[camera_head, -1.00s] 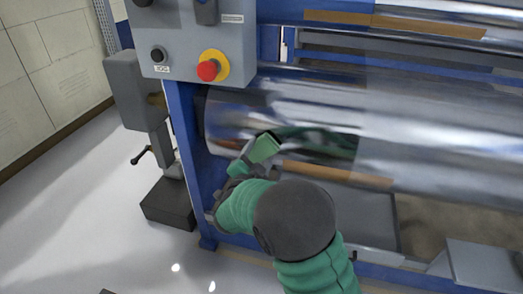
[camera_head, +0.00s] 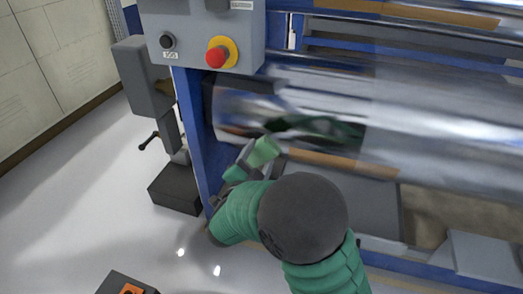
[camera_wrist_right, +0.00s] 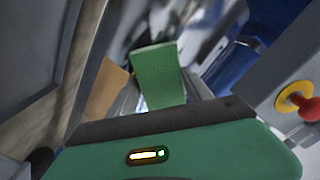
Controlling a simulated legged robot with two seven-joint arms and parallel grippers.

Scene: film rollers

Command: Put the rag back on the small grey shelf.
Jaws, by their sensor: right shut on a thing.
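A green rag (camera_head: 264,152) is held in my right gripper (camera_head: 256,160), in front of the left end of the large shiny roller. The gripper is shut on it. In the right wrist view the rag (camera_wrist_right: 158,75) stands out beyond the green-and-black gripper body (camera_wrist_right: 165,145). I cannot tell whether the rag touches the roller. A small grey shelf-like plate (camera_head: 485,262) is at the lower right of the head view, well to the right of the gripper; its top looks bare. My left gripper is not in view.
The large roller (camera_head: 430,140) is blurred, with a dark green reflection near its left end. A blue frame post (camera_head: 195,140) stands left of my gripper. A grey control box with a red button (camera_head: 215,57) is above. A grey panel (camera_head: 365,205) lies below the roller.

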